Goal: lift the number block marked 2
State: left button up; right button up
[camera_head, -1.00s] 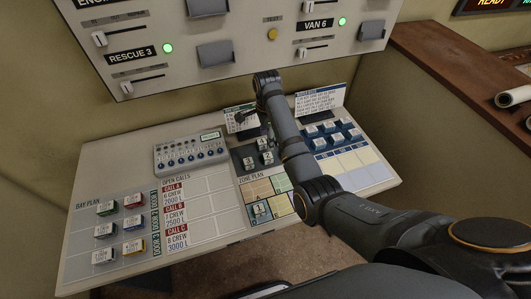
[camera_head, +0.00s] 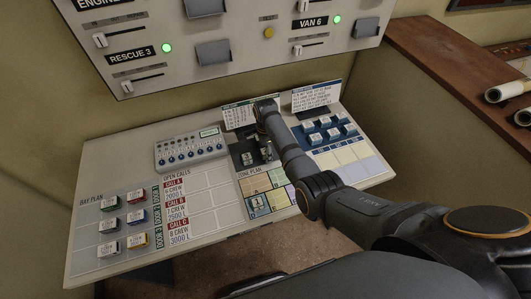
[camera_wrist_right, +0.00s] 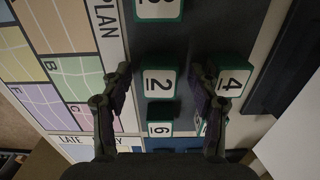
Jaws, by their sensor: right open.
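The number block marked 2 (camera_wrist_right: 158,83) has a white face with a green rim and sits on a dark strip, in the middle of the right wrist view. My right gripper (camera_wrist_right: 160,72) is open, with one finger on each side of this block and gaps to both. The right finger is close beside the block marked 4 (camera_wrist_right: 233,80); whether they touch I cannot tell. In the head view my right gripper (camera_head: 265,143) points down at the small green blocks, partly hidden by my arm. Which block there is the 2 cannot be read. My left gripper is not in view.
The zone plan (camera_head: 256,186) is in front of the strip. A grey keypad unit (camera_head: 190,148) is left, blue-based blocks (camera_head: 328,130) right. A card (camera_head: 316,96) stands behind.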

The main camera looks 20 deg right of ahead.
jog(key=c, duration=1.1)
